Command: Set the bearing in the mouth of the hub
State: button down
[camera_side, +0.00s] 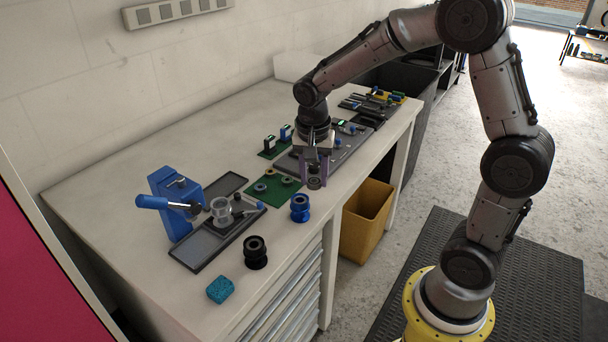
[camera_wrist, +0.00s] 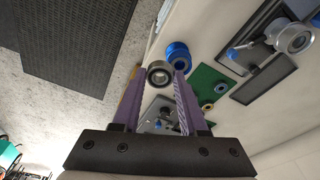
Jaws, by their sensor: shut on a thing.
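My gripper (camera_side: 314,177), with its purple fingers, is shut on a bearing (camera_side: 314,184) above the front part of the workbench. In the wrist view the bearing (camera_wrist: 159,74) is a dark ring with a metal inner race, between the fingertips (camera_wrist: 162,72). A blue hub (camera_side: 300,209) stands upright on the bench, just in front and left of the gripper. It also shows in the wrist view (camera_wrist: 177,54), beyond the bearing and apart from it in the side view. A black hub (camera_side: 255,253) stands nearer the bench's front-left. The inside of each mouth is too small to judge.
A green mat (camera_side: 262,201) holds several small rings. Left are a grey tray (camera_side: 196,251), a clear cup (camera_side: 221,208) and a blue press (camera_side: 166,204). A teal sponge (camera_side: 220,289) lies at the front. A yellow bin (camera_side: 366,220) stands beside the bench.

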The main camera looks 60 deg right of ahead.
jog(key=shift+r, duration=0.35)
jog(key=w+r+n, duration=0.1)
jog(key=w+r, duration=0.1)
jog(key=w, duration=0.2)
jog(key=n, duration=0.5)
send_over(220, 204)
jog(key=shift+s+f+t+y, duration=0.15)
jog(key=shift+f+t+y, duration=0.2)
jog(key=shift+f, duration=0.5)
jog(key=shift+a+f, duration=0.2)
jog(key=shift+f, duration=1.95)
jog(key=shift+f, duration=0.9)
